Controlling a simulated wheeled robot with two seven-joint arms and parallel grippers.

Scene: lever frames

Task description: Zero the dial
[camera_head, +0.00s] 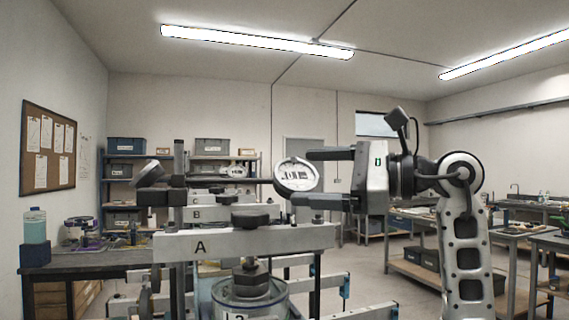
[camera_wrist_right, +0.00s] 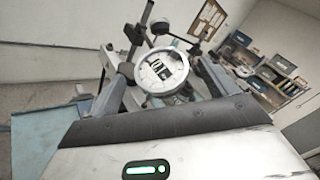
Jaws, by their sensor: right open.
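The dial (camera_head: 296,177) is a round white-faced gauge with dark markings, held on a thin horizontal rod above the frame lettered A (camera_head: 265,242). In the right wrist view the dial (camera_wrist_right: 163,72) shows nearly whole, tilted, just beyond my gripper's dark edge; its reading is too small to make out. My right gripper (camera_head: 311,178) comes from the right with its two dark fingers apart, one above and one below the dial's right side in the picture. No contact shows, and I cannot tell the depth between them. My left gripper is out of view.
A black knob (camera_head: 250,218) tops frame A, with a clear container (camera_head: 248,298) below. Frame B (camera_head: 203,213) stands behind. A post (camera_head: 179,200) with a clamp carries the rod at left. A bench (camera_head: 100,262) stands left, and shelves (camera_head: 225,157) stand behind.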

